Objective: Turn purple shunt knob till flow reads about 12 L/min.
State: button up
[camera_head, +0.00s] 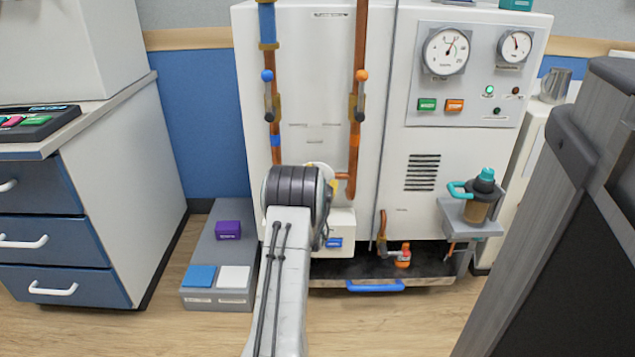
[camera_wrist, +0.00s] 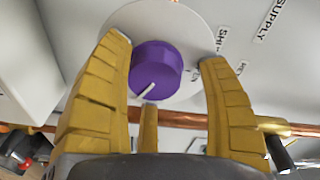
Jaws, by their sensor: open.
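The purple shunt knob (camera_wrist: 157,69) shows in the wrist view, with a white pointer line toward its lower left. A pale round dial plate (camera_wrist: 190,22) lies behind it. My gripper (camera_wrist: 165,50) is open, with its yellow fingers spread on both sides of the knob and a third finger below it. I cannot tell whether any finger touches it. In the head view my arm's end (camera_head: 300,195) hides the knob. The large round gauge (camera_head: 446,51) is on the upper right panel. Its needle points up and slightly right; the scale is too small to read surely.
Copper pipes (camera_head: 357,120) with orange-capped and blue-capped valves run down the white cabinet (camera_head: 317,100). A grey step with a purple block (camera_head: 228,230) stands left of my arm. A bottle (camera_head: 482,200) sits on a right shelf. A dark tray (camera_head: 335,270) lies below.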

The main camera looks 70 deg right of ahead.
jog(key=shift+a+f, duration=0.1)
jog(key=v, duration=1.1)
jog(key=shift+a, duration=0.4)
jog(key=shift+s, duration=0.1)
dwell(0.4)
